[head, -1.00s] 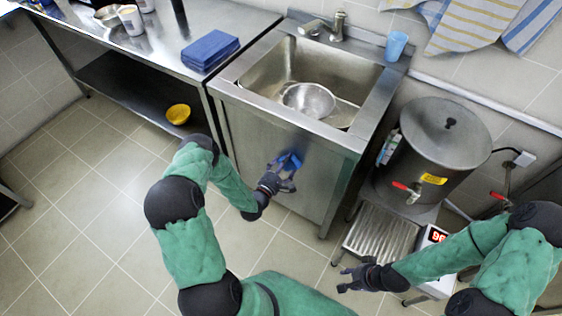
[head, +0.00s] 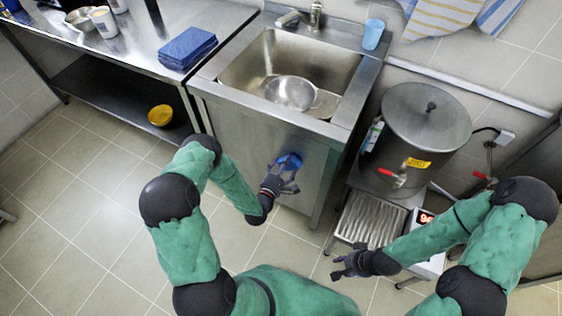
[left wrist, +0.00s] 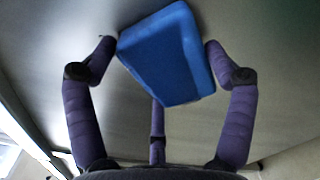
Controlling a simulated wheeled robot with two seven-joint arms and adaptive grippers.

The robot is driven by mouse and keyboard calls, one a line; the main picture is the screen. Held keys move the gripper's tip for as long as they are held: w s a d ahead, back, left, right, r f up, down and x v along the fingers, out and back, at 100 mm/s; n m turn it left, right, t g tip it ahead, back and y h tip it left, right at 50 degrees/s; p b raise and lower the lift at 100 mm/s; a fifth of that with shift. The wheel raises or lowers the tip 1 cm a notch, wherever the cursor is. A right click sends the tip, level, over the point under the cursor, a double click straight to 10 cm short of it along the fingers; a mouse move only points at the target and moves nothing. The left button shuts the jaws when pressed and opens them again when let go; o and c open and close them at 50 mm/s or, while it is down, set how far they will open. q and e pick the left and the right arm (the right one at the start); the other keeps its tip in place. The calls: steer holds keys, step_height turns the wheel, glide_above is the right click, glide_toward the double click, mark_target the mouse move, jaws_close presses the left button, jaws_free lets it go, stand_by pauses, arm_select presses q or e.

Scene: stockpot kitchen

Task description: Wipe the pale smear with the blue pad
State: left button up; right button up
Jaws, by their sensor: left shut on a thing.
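The blue pad (head: 289,161) is held by my left gripper (head: 281,177) in front of the steel front panel (head: 235,130) of the sink cabinet. In the left wrist view the pad (left wrist: 168,55) sits tilted between the dark fingers, its far face turned to the grey panel (left wrist: 255,25). It is at or very near the panel; contact is hard to tell. I cannot make out the pale smear in either view; the pad and hand may hide it. My right gripper (head: 346,264) is open and empty, beside the slatted metal stand.
The sink (head: 290,75) holds a metal colander (head: 288,92). A steel urn (head: 423,130) with a red tap stands right of the cabinet, above the slatted stand (head: 366,217). Folded blue cloths (head: 187,47) lie on the left counter. A yellow bowl (head: 160,115) is below it.

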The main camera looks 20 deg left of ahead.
arm_select(q)
steer(key=shift+s+d, duration=0.1)
steer(key=shift+s+a, duration=0.15)
steer(key=shift+s, duration=1.35)
steer(key=shift+s+a, duration=0.1)
steer(key=shift+s, duration=1.35)
steer(key=shift+s+a, duration=0.15)
steer(key=shift+s, duration=1.35)
